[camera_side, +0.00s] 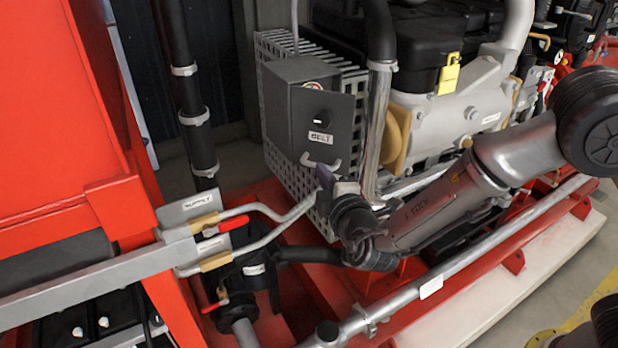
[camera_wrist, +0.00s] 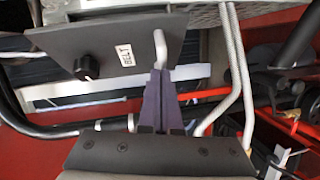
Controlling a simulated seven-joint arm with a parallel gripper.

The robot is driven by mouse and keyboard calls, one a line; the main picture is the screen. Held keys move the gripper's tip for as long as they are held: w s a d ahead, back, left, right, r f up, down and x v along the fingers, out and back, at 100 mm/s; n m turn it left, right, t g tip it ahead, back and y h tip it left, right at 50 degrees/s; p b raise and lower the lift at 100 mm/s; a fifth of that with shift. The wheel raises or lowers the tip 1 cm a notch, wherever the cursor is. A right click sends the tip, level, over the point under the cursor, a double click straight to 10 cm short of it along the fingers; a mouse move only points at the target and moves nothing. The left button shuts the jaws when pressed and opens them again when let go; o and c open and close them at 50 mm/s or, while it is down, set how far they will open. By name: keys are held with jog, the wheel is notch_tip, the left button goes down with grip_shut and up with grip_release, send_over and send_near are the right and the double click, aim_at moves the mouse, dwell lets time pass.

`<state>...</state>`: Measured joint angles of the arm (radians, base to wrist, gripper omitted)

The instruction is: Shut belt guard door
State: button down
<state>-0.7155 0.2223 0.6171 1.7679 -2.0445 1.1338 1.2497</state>
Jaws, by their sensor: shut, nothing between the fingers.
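The belt guard door (camera_side: 341,118) is a dark grey panel with a BELT label and a round black knob, on the front of a grey box (camera_side: 290,72). Its right edge seems to stand out from the box; how wide the gap is I cannot tell. The door also shows in the wrist view (camera_wrist: 105,48), tilted, with a pale bar handle (camera_wrist: 160,48). The handle is low on the panel in the side view (camera_side: 321,163). My gripper (camera_side: 323,172) is shut and empty. Its purple fingertips (camera_wrist: 160,73) are at the handle's lower end; contact is unclear.
A perforated metal guard (camera_side: 272,130) surrounds the box. A shiny vertical pipe (camera_side: 378,130) stands close to the door's right. A red frame (camera_side: 60,130) fills the left side.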

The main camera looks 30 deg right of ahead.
aim_at(343, 159)
jog(key=d, duration=0.2)
jog(key=w+d, duration=0.1)
jog(key=d, duration=0.1)
jog(key=w+d, duration=0.1)
jog(key=d, duration=0.1)
jog(key=shift+w, duration=0.15)
jog(key=shift+w+d, duration=1.3)
jog(key=shift+w, duration=0.05)
jog(key=shift+w+d+r, duration=0.1)
